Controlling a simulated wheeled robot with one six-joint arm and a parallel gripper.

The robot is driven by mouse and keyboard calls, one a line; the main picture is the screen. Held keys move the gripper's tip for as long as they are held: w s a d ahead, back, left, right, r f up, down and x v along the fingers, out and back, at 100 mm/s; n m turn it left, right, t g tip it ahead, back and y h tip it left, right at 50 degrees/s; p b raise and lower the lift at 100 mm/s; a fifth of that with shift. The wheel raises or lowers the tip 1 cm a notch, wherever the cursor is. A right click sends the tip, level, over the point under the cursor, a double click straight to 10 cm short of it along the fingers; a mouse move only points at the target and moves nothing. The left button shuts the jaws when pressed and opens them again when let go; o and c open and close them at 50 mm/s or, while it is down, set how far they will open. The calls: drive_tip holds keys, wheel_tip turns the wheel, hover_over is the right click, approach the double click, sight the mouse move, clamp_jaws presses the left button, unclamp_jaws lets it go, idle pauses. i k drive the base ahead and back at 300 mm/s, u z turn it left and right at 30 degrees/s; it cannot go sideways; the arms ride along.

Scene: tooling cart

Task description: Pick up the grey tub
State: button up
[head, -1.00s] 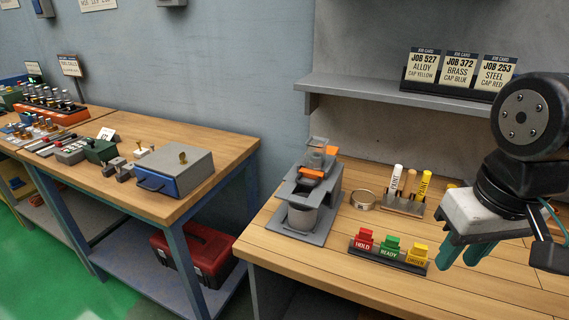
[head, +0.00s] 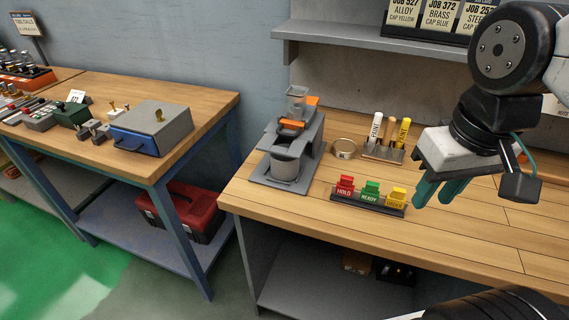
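The grey tub (head: 285,168) is a small round cup standing upright in the lower bay of a grey dispenser stand (head: 270,181) on the wooden bench. The stand has an orange part and a clear hopper above the tub. My gripper (head: 437,192) hangs over the bench at the right, well apart from the tub, with teal fingers pointing down and left. Nothing shows between the fingers. Their spacing is hard to judge from this angle.
A rack of red, green and yellow tags (head: 368,196) stands between the stand and my gripper. Behind are a brass ring (head: 344,148) and a paint marker holder (head: 383,152). A shelf (head: 380,50) overhangs the back. The bench's front right is clear.

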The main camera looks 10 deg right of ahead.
sight(283, 168)
drive_tip(key=u, duration=0.05)
drive_tip(key=k, duration=0.5)
drive_tip(key=u, duration=1.85)
drive_tip(key=i, duration=0.2)
drive_tip(key=z, duration=2.7)
